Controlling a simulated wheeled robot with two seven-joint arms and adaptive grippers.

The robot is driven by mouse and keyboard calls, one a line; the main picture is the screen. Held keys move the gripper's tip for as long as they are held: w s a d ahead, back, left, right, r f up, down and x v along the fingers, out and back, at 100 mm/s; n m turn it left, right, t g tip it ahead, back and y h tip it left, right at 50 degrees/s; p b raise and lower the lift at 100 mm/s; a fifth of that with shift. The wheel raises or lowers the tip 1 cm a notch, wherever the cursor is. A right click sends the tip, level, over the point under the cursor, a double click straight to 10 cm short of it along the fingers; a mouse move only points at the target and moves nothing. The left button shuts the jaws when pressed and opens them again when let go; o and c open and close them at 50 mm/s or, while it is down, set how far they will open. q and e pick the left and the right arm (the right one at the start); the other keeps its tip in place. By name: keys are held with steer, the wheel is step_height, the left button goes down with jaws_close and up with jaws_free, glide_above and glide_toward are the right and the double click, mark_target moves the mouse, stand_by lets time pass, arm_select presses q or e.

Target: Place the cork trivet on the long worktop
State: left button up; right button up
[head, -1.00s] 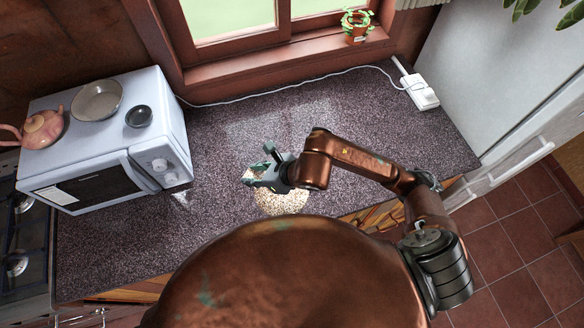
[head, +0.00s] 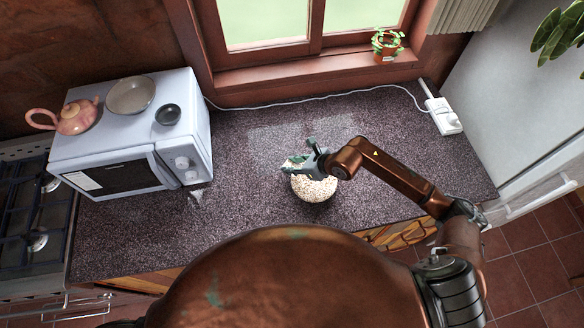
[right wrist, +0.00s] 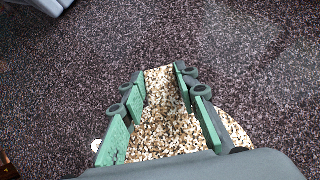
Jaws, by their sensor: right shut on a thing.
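The cork trivet (head: 315,190) is a round, speckled beige-brown disc over the middle of the long worktop (head: 255,222), a dark speckled counter. My right gripper (head: 304,163) is shut on the trivet, which also shows between the green finger pads in the right wrist view (right wrist: 165,128). The gripper and wrist cover part of the trivet. I cannot tell whether the trivet touches the worktop or hangs just above it. My left gripper is not in view.
A white power strip (head: 444,116) is back right. Worktop around the trivet is clear.

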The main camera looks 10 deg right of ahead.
steer(key=shift+f+p, duration=0.35)
steer(key=shift+f, duration=1.2)
steer(key=shift+f, duration=0.15)
steer(key=o, duration=1.2)
steer(key=b+v, duration=0.1)
steer(key=v, duration=1)
steer(key=shift+s+d+r, duration=0.2)
steer(key=shift+d+r, duration=0.1)
steer(key=shift+r, duration=0.3)
